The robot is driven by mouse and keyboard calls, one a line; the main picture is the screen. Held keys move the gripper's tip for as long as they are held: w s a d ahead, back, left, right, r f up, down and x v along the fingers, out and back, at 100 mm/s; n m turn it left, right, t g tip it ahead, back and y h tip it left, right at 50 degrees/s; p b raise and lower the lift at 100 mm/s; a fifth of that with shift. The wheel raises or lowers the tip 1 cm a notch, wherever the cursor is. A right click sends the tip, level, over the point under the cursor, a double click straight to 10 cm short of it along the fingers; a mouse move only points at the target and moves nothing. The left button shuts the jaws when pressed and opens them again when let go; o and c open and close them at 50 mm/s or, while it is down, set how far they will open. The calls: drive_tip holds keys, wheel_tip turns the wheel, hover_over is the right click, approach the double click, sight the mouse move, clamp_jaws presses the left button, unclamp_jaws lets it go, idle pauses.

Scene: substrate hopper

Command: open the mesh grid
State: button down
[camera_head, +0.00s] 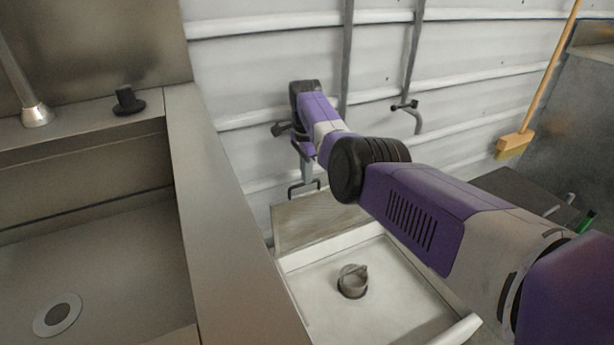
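The mesh grid (318,219) appears as a pale grey-brown panel at the back edge of the white hopper basin (395,300). It stands tilted up, away from the basin's open top. A dark U-shaped handle (292,192) shows at its upper edge. My gripper (307,178) points down at this handle, at or very close to it. The fingertips are small and partly hidden, so I cannot tell whether they are closed on the handle. The basin's inside is in view, with a round grey knob-like piece (352,281) on its floor.
A steel sink (110,240) with a drain (57,314) lies left, its raised edge (215,220) beside the basin. A white corrugated wall (260,65) with pipes (412,50) stands behind. A broom (515,143) leans at right. My arm crosses above the basin's right side.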

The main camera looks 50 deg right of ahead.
drive_tip(key=shift+g, duration=0.3)
drive_tip(key=f, duration=0.1)
drive_tip(key=s+f, duration=0.2)
drive_tip(key=shift+a+f, duration=0.2)
drive_tip(key=shift+f, duration=0.1)
drive_tip(key=c, duration=1.5)
unclamp_jaws()
drive_tip(key=shift+w+d+f, duration=0.1)
drive_tip(key=shift+w+f, duration=0.05)
drive_tip(key=shift+f, duration=0.05)
drive_tip(key=shift+w+r, duration=0.1)
drive_tip(key=shift+r, duration=0.3)
drive_tip(key=shift+r, duration=0.1)
drive_tip(key=r+p, duration=0.3)
drive_tip(key=r, duration=0.4)
drive_tip(key=shift+w+r, duration=0.2)
drive_tip(key=shift+s, duration=0.1)
